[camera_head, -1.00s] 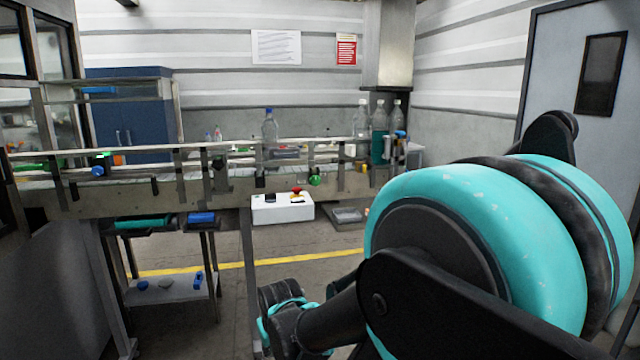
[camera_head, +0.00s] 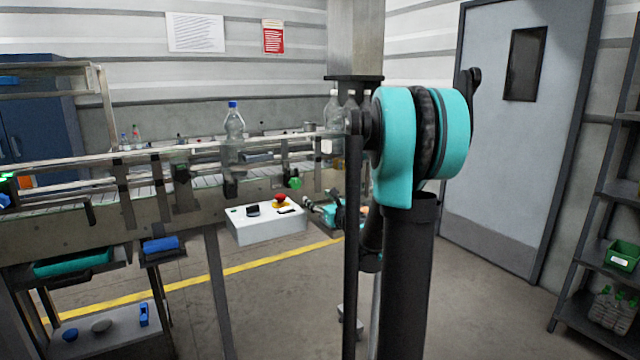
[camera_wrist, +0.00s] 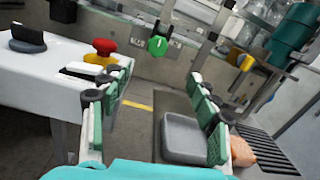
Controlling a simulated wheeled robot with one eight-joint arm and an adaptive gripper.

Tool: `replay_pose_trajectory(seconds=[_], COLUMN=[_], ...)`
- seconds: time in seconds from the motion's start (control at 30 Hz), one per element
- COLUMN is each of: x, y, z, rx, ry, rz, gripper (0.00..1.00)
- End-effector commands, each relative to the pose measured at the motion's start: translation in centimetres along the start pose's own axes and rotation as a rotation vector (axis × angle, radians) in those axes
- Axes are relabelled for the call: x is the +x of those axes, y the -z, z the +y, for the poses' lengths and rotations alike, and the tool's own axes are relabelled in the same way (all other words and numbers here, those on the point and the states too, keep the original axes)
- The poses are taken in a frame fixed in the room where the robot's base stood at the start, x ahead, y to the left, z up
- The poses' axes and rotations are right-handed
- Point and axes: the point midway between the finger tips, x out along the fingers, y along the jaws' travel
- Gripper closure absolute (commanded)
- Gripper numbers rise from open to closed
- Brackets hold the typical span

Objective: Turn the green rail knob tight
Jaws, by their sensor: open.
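The green rail knob (camera_head: 295,183) sits on the front of the conveyor rail, above and behind the white control box. In the wrist view the green knob (camera_wrist: 157,46) faces me, with a pale mark on its face, mounted on a metal bracket. My gripper (camera_head: 316,208) is just below and to the right of the knob in the head view. In the wrist view my gripper (camera_wrist: 160,88) has its green-padded fingers spread wide with nothing between them. The knob shows beyond the fingertips, roughly centred between them and apart from them.
The white control box (camera_head: 265,222) with a red button (camera_head: 280,199) stands close to the left of my gripper. In the wrist view a grey tray (camera_wrist: 184,138) lies below the right finger. Bottles, one being clear with a blue cap (camera_head: 234,122), stand on the conveyor.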

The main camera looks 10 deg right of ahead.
Motion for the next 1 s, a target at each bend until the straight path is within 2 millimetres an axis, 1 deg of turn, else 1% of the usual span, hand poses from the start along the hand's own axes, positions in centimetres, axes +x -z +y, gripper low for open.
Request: replay_pose_trajectory(seconds=[0.1,0.17,0.27,0.37,0.8,1.0], x=[0.5,0.8,1.9,3.5,12.2,15.6], y=[0.6,0.7,0.7,0.7,0.8,0.8], z=[0.6,0.7,0.8,0.9,1.3,1.4], rx=[-0.083,-0.095,-0.095,-0.093,-0.09,-0.09], ry=[-0.045,-0.051,-0.052,-0.052,-0.05,-0.049], rz=[0.012,0.014,0.014,0.013,0.013,0.013], gripper=[0.39,0.39,0.39,0.39,0.39,0.39])
